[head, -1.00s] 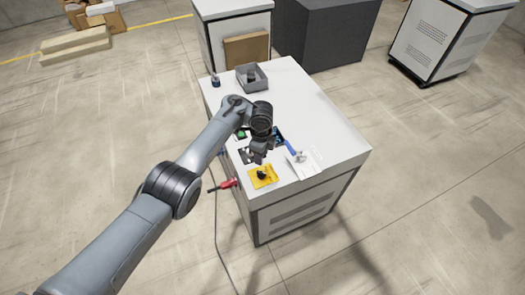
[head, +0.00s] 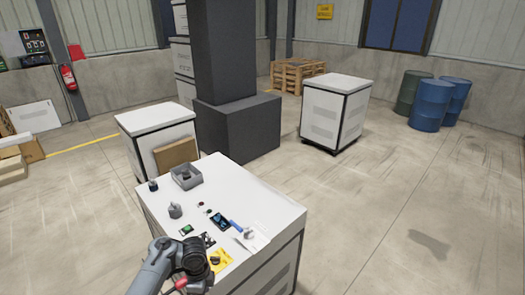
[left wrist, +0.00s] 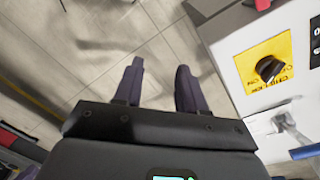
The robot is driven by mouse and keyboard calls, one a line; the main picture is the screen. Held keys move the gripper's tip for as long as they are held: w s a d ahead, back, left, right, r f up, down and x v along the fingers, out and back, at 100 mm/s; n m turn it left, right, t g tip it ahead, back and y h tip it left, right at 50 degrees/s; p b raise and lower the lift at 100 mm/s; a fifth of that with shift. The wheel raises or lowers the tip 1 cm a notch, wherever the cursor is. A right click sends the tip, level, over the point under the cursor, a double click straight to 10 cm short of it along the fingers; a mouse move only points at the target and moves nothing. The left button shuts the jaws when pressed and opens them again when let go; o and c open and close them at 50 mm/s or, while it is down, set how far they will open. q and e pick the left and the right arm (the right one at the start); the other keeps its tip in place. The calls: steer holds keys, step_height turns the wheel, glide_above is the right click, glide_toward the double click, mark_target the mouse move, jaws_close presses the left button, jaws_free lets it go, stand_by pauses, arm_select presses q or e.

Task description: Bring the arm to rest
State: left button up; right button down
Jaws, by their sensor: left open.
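My left arm (head: 158,270) comes in at the bottom of the head view, by the near left edge of the white workbench (head: 265,205). Its gripper tips are not clear there. In the left wrist view my left gripper (left wrist: 158,80) is open, with two dark fingers apart and nothing between them. Bare floor shows beyond the fingers. The bench side and a yellow plate with a black knob (left wrist: 268,68) are to their right. My right gripper is in neither view.
The bench holds a grey bin (head: 187,183), a grey part (head: 175,211), a blue-black tray (head: 219,221), a blue-handled tool (head: 237,226) and the yellow plate (head: 222,266). A red item (head: 181,284) is near my arm. Floor (head: 380,215) right of the bench is clear.

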arm_select(q)
steer(key=s+f+g, duration=0.4)
steer(key=s+f, duration=1.7)
steer(key=s+f+n+t, duration=0.1)
steer(key=s+f+n, duration=0.1)
steer(key=s, duration=0.6)
steer(key=s+f+n+t, duration=0.1)
steer(key=s+f+n, duration=0.15)
steer(key=s, duration=0.65)
steer(key=w+a+r+n+t+p, duration=0.1)
steer(key=r+n+p, duration=0.3)
steer(key=r, duration=1)
steer(key=w+a+r+n+t+p, duration=0.1)
steer(key=w+r+n+t+p, duration=0.1)
steer(key=r, duration=1.2)
steer(key=w+a+r+n+t+p, duration=0.1)
steer(key=r+n+t+p, duration=0.2)
steer(key=r, duration=1.1)
steer(key=n+p, duration=0.3)
steer(key=p, duration=0.1)
steer(key=shift+w, duration=0.15)
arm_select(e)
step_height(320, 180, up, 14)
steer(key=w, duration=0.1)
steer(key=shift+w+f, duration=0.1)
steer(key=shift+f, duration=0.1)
